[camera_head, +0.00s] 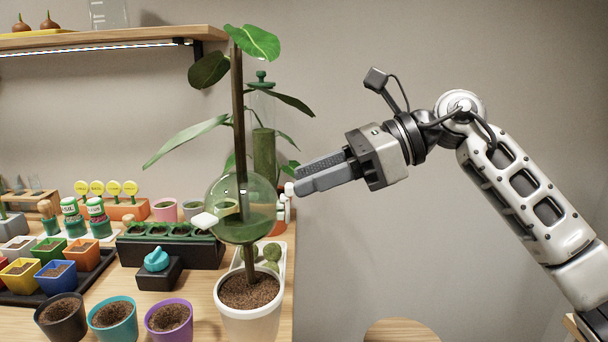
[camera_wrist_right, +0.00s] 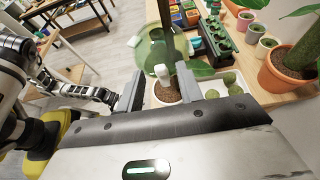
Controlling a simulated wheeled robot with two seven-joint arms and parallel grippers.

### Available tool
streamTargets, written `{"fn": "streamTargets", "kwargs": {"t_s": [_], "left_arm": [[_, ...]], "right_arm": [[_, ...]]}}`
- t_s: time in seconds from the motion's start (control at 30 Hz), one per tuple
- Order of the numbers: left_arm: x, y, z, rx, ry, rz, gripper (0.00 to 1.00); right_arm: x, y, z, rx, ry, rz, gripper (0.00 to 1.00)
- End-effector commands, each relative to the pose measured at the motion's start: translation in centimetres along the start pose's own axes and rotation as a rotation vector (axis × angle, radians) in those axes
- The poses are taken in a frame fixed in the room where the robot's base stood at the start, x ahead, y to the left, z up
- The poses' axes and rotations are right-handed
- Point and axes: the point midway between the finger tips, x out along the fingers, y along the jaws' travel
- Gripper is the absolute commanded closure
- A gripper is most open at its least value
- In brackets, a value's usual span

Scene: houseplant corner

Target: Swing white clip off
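A translucent green ball (camera_head: 241,207) surrounds the stem (camera_head: 238,120) of a tall plant in a white pot (camera_head: 249,322). One white clip piece (camera_head: 205,221) sticks out at the ball's left; another white clip (camera_head: 284,206) is on its right side. My right gripper (camera_head: 297,184) points left at the right-hand clip, fingertips close to it. In the right wrist view the white clip (camera_wrist_right: 162,73) shows between the two parted fingers (camera_wrist_right: 162,90), in front of the ball (camera_wrist_right: 155,50); contact cannot be told. My left arm's end (camera_wrist_right: 104,96) shows small in the wrist view.
Black, teal and purple pots (camera_head: 170,316) stand along the table's front. A black planter (camera_head: 170,247) and a turquoise-knobbed box (camera_head: 158,268) stand left of the plant. A white tray (camera_head: 276,250) with round cacti is behind it. Right of the table edge is free room.

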Motion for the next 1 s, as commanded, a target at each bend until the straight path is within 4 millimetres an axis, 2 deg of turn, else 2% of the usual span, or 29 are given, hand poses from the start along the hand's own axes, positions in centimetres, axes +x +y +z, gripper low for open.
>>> {"fn": "streamTargets", "kwargs": {"t_s": [0.2, 0.47, 0.5, 0.6, 0.63, 1.0], "left_arm": [[0.0, 0.0, 0.0, 0.003, -0.003, -0.001, 0.64], [0.1, 0.0, 0.3, 0.004, -0.01, -0.001, 0.64], [0.0, 0.0, 0.3, 0.005, -0.01, -0.001, 0.64], [0.0, 0.0, 0.4, 0.005, -0.012, -0.001, 0.64], [0.0, 0.0, 0.4, 0.005, -0.013, -0.001, 0.64], [0.4, 0.0, 1.1, -0.003, -0.01, 0.004, 0.64]], "right_arm": [[1.6, 0.0, 0.0, 0.001, 0.0, 0.001, 0.64], [1.7, 0.0, 0.0, 0.001, 0.0, 0.0, 0.64], [1.7, 0.0, 0.0, 0.001, 0.0, 0.0, 0.69], [1.7, 0.0, 0.0, 0.001, -0.001, 0.0, 0.97], [1.7, 0.0, 0.0, 0.001, -0.001, 0.0, 1.0], [1.6, 0.0, -0.5, 0.001, -0.04, -0.001, 1.0]]}}
